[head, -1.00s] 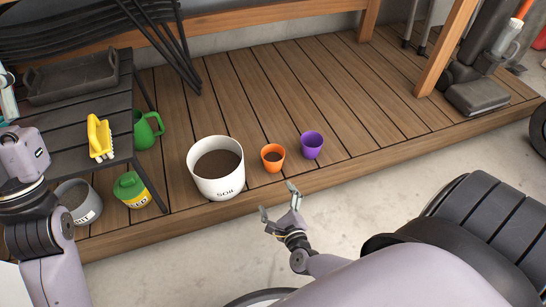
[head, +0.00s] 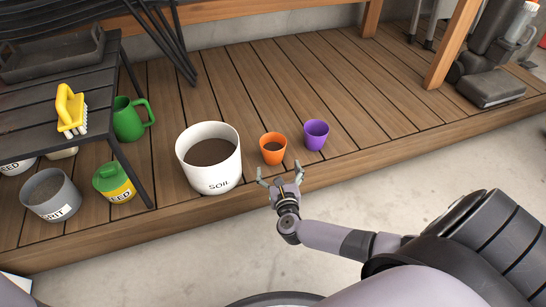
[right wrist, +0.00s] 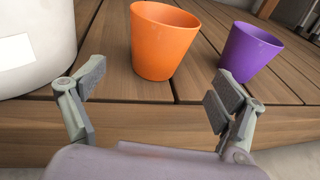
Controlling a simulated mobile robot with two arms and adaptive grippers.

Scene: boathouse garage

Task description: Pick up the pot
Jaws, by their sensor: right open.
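An orange pot (head: 272,149) with dark soil in it stands upright on the wooden deck. A purple pot (head: 315,134) stands just to its right. My right gripper (head: 279,175) is open and empty in front of the orange pot, at the deck's front edge. In the right wrist view the orange pot (right wrist: 163,42) is ahead between the spread fingers (right wrist: 152,95), apart from them, and the purple pot (right wrist: 247,52) is beyond the right finger. My left gripper is out of the head view.
A large white soil bucket (head: 209,160) stands close left of the orange pot. A grit bucket (head: 50,196), a green-lidded seed tin (head: 115,183) and a green watering can (head: 130,118) are farther left. The deck right of the purple pot is clear.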

